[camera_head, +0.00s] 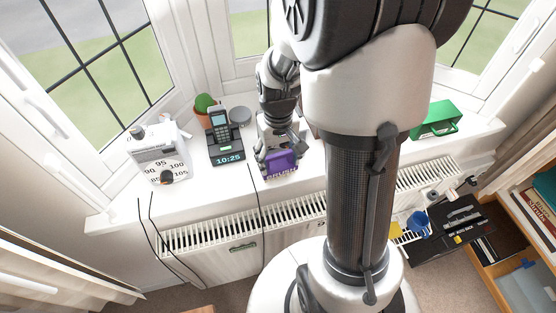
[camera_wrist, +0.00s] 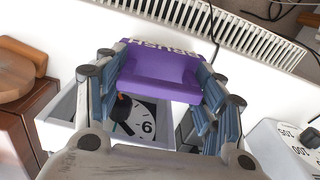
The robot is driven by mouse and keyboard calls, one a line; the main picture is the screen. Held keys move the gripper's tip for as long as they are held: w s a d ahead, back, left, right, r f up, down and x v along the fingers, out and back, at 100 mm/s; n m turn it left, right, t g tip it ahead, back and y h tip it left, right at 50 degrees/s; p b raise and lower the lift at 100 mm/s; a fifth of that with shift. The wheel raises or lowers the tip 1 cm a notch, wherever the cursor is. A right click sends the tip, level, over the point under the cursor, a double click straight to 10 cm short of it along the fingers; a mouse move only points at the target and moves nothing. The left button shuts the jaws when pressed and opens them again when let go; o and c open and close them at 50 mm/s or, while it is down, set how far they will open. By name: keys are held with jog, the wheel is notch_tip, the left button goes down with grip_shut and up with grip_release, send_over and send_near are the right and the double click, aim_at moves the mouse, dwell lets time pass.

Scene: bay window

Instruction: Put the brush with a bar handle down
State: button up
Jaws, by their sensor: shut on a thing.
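The brush is a purple block (camera_head: 281,162) with pale lettering on its front, at the front part of the white window sill in the head view. In the wrist view the purple brush (camera_wrist: 160,72) sits between my fingers, its lettering at the far edge. My gripper (camera_head: 277,150) reaches down over it from behind and is shut on it. The fingers (camera_wrist: 163,100) press on both sides in the wrist view. Its bar handle is not clear to see. I cannot tell whether its underside touches the sill.
A green box (camera_head: 436,120) stands right. A radiator (camera_head: 240,225) runs below the sill edge.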

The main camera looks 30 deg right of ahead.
jog(key=shift+f, duration=0.55)
jog(key=shift+c, duration=1.3)
jog(key=o, duration=1.2)
jog(key=shift+f+b, duration=0.2)
jog(key=shift+b, duration=0.1)
notch_tip(320, 180, up, 17)
jog(key=p, duration=0.6)
jog(key=s+a+r+n+t, duration=0.1)
jog(key=s+a+r+t, duration=0.1)
jog(key=s+a+r, duration=0.2)
jog(key=s+a+r+n+t, duration=0.1)
jog(key=s+a+r, duration=0.3)
jog(key=s, duration=0.5)
jog(key=a+t, duration=0.1)
jog(key=a, duration=0.1)
jog(key=shift+s+a+t, duration=0.25)
jog(key=shift+a+t, duration=0.05)
jog(key=shift+a, duration=0.05)
